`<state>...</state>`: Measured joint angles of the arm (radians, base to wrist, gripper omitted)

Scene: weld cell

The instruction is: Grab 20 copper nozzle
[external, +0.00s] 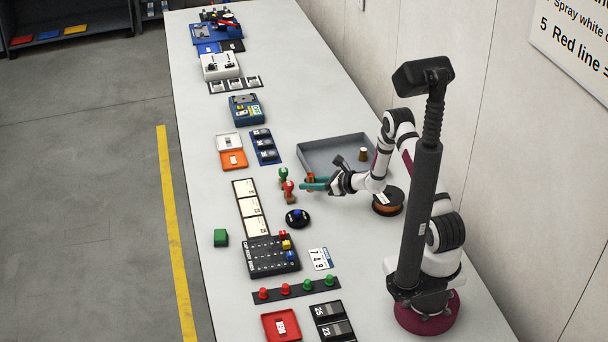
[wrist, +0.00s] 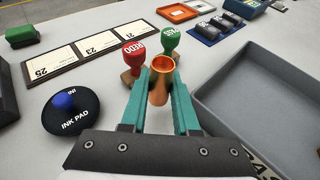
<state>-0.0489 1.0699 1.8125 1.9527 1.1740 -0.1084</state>
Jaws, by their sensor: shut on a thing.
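My gripper (external: 312,183) is shut on a copper nozzle (wrist: 161,82). In the wrist view the nozzle sits upright between the teal fingertips, its round open end facing up. In the external view the fingers partly cover the nozzle (external: 310,177). The gripper is left of the grey tray (external: 310,158), beside two stamps. A gold-brown cylinder (external: 363,154) stands inside the tray at its right side. Three number cards (wrist: 83,52) lie in a row on a dark strip, reading 25, 23 and 21 in the wrist view. I see no card reading 20.
A red-topped stamp (wrist: 133,55) and a green-topped stamp (wrist: 170,38) stand just beyond the fingertips. A round ink pad (wrist: 68,108) lies left of my gripper. A spool (external: 388,201) stands near my arm. Most of the tray floor (wrist: 275,90) is bare.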

